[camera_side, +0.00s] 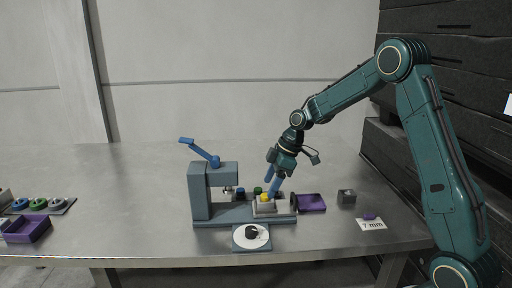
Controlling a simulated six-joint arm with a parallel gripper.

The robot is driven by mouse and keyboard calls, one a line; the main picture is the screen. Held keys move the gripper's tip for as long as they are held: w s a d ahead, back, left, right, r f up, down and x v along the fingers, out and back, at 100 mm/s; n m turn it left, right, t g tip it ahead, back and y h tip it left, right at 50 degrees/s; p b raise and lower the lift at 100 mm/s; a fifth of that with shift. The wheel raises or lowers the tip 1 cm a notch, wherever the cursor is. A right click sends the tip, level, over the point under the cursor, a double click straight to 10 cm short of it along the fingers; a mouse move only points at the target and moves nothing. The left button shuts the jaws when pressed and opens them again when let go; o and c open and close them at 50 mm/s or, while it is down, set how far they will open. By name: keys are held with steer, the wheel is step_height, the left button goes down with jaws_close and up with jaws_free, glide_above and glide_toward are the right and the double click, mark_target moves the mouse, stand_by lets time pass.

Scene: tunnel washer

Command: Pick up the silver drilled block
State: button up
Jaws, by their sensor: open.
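A small grey block (346,196) stands on the table right of the dark purple tray, with a small mark on its top face; I cannot tell whether this mark is a hole. A paler silver-grey block (264,208) sits on the base of the blue-grey press, with a yellow round piece (266,197) on top. I cannot tell for certain which block is drilled. My gripper (272,185) points down just above and behind the paler block. Its blue fingers are apart, with nothing visible held between them. It is well left of the small grey block.
The press (201,190) has a raised blue lever. A purple tray (311,202) adjoins its base. A white dial (242,238) lies in front. A "7 mm" card (372,226) lies right. Another purple tray (28,232) and coloured rings are far left. The back table is clear.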

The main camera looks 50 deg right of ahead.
mark_target(265, 195)
steer(key=shift+f, duration=0.2)
steer(key=shift+x, duration=2.5)
steer(key=shift+c, duration=0.3)
steer(key=shift+w, duration=0.1)
steer(key=c, duration=1.1)
